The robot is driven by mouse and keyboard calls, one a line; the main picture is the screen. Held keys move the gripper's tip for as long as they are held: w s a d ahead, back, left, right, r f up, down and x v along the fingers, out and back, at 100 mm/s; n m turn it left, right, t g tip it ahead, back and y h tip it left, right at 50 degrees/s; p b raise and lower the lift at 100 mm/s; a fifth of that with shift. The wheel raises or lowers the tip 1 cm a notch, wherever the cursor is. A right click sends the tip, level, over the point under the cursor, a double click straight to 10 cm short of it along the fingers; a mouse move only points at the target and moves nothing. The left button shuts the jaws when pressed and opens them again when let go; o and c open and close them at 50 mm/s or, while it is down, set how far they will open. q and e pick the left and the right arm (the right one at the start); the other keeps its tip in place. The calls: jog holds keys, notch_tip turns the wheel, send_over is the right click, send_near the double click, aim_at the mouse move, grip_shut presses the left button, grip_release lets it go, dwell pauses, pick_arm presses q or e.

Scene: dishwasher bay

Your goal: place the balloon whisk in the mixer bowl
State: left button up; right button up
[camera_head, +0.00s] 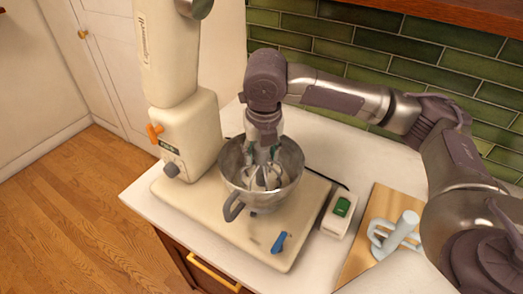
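The metal mixer bowl (289,181) sits on the mixer's cream base, its handle toward the front. My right gripper (263,156) points straight down into the bowl's mouth from above. Thin wire loops that look like the balloon whisk (268,180) show inside the bowl, just below the gripper's fingertips. The gripper covers the upper part of the whisk, and I cannot tell whether the fingers still hold it. My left gripper is not in view.
The cream stand mixer (188,125) rises left of the bowl with its head raised. A pale blue-grey beater (396,236) lies on a wooden board (359,262) at the right. A box with a green switch (338,212) and a blue item (279,242) are near the bowl.

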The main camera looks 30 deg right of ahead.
aim_at(263, 167)
dwell(0.3)
jog(key=r, duration=0.4)
jog(key=s+r, duration=0.1)
jog(key=r, duration=0.7)
jog(key=shift+s+a+b, duration=0.25)
jog(key=shift+s+b, duration=0.05)
jog(key=shift+s, duration=0.1)
